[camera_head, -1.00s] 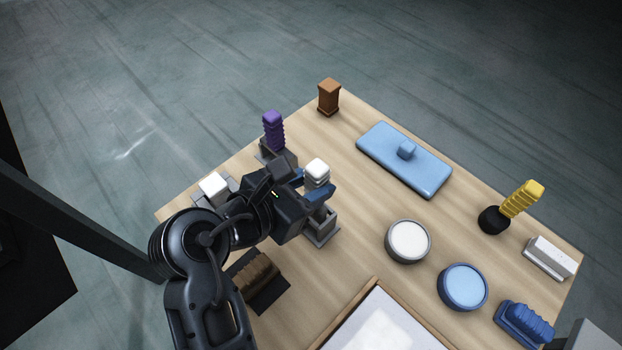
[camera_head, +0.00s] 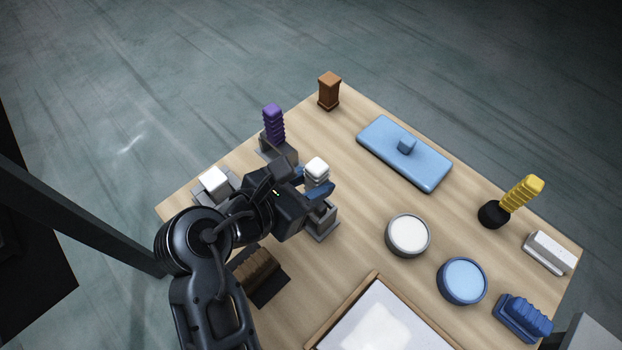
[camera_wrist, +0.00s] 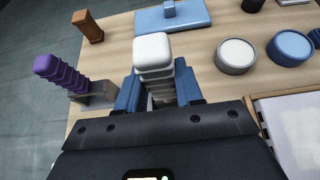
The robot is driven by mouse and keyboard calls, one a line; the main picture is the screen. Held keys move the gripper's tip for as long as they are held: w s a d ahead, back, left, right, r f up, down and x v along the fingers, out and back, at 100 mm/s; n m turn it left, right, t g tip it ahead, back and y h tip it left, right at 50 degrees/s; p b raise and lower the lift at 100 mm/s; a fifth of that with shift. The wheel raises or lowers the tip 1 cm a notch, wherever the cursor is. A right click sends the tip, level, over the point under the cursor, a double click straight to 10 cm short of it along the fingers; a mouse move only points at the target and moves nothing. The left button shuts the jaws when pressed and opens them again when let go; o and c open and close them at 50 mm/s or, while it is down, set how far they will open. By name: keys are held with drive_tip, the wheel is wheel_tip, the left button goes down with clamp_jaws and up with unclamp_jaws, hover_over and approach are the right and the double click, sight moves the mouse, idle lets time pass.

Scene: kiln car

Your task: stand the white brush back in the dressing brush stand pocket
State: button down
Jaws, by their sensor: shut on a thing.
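The white brush (camera_head: 316,170) stands upright between the blue fingers of my gripper (camera_head: 318,190), which is shut on its ribbed handle. In the wrist view the white brush (camera_wrist: 153,55) rises between the two fingers of my gripper (camera_wrist: 158,92), its rounded top nearest the camera. A grey stand with a pocket (camera_head: 324,226) is directly below the gripper; the lower end of the brush is hidden by the fingers and the stand. I cannot tell how deep the brush sits in the pocket.
A purple ribbed brush (camera_head: 273,126) stands in a grey holder behind the gripper. A white-topped block (camera_head: 213,181) is left, a brown brush (camera_head: 258,272) in front. Right are two round bowls (camera_head: 408,236) (camera_head: 462,281), a blue slab (camera_head: 404,153) and a framed tray (camera_head: 375,325).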

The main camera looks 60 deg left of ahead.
drive_tip(key=shift+f, duration=1)
idle(0.4)
drive_tip(key=c, duration=0.6)
unclamp_jaws()
drive_tip(key=shift+c, duration=0.2)
drive_tip(key=shift+s, duration=0.1)
drive_tip(key=v, duration=0.8)
idle(1.2)
drive_tip(key=v, duration=0.7)
drive_tip(key=shift+s+r, duration=0.2)
drive_tip(key=shift+s, duration=0.1)
